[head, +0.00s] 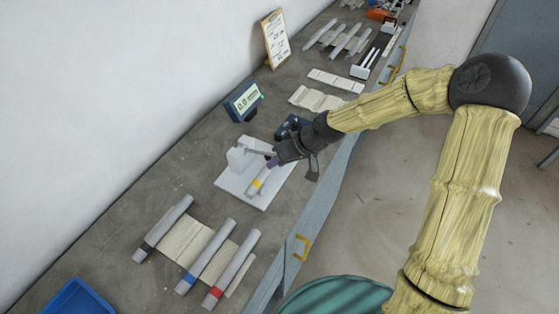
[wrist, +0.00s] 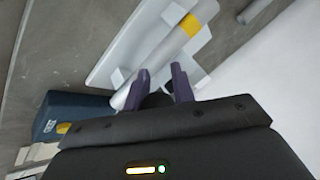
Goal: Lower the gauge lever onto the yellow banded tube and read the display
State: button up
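The yellow banded tube (head: 258,181) lies on the white gauge plate (head: 229,184), with its yellow band (wrist: 190,25) clear in the wrist view. A pale block (head: 240,158) stands on the plate, and a thin grey lever (head: 259,152) runs from it towards my gripper (head: 272,161). My gripper is low over the tube's far end. In the wrist view its purple fingers (wrist: 160,76) stand apart, with a dark rounded thing (wrist: 156,100) between them; I cannot tell whether they touch it. The display (head: 244,101) stands behind the plate and seems to read 0.0.
A blue bin (head: 77,298) is at the lower left. A clipboard (head: 276,38) leans on the wall. A dark blue box (head: 291,126) stands close beside my gripper.

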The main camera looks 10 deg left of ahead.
jog(key=o, duration=0.7)
jog(key=shift+a, duration=0.2)
jog(key=shift+d, duration=0.15)
jog(key=shift+d+r, duration=0.3)
jog(key=shift+r, duration=0.15)
jog(key=v, duration=1.6)
jog(key=shift+r, duration=0.15)
